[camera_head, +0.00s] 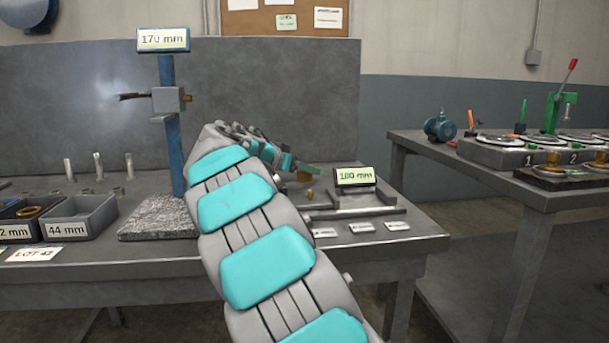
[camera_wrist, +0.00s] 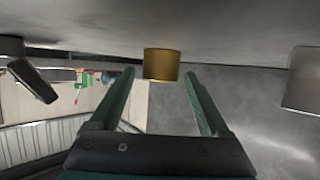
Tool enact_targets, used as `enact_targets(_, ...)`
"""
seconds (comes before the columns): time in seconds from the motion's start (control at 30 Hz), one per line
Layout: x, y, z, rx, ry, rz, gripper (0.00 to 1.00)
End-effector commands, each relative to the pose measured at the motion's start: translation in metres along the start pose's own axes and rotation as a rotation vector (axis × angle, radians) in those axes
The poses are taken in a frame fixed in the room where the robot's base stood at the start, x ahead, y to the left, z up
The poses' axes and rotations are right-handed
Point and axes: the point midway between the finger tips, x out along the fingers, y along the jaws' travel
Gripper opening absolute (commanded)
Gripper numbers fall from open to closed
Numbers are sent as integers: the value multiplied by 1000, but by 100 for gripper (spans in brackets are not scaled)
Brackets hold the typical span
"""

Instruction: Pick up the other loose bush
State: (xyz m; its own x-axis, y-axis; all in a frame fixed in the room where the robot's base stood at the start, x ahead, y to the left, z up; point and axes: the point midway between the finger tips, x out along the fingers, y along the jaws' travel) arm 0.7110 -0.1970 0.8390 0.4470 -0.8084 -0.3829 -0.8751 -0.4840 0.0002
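A brass bush (camera_wrist: 161,62) shows in the wrist view, set against the grey bench surface at the top of that picture. My gripper (camera_wrist: 160,78) is open, with its two green fingertips either side of the bush and a gap on both sides. In the head view my gripper (camera_head: 293,165) is low over the bench, partly hidden by my arm. A small brass piece (camera_head: 304,176) shows by the fingers, and another small brass piece (camera_head: 310,195) shows just below it; I cannot tell which one the wrist view shows.
A blue column stand (camera_head: 168,130) with a 170 mm sign rises left of my arm. Grey bins (camera_head: 82,217) stand further left, one holding a brass ring. A 180 mm sign (camera_head: 355,176) and a grey bar (camera_head: 357,213) lie right of my gripper. Another bench (camera_head: 480,165) stands at right.

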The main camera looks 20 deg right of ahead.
Motion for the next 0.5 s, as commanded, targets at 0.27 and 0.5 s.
enact_targets(0.27,0,0,0,0,0,0,47)
enact_targets(0.5,0,0,0,0,0,0,20)
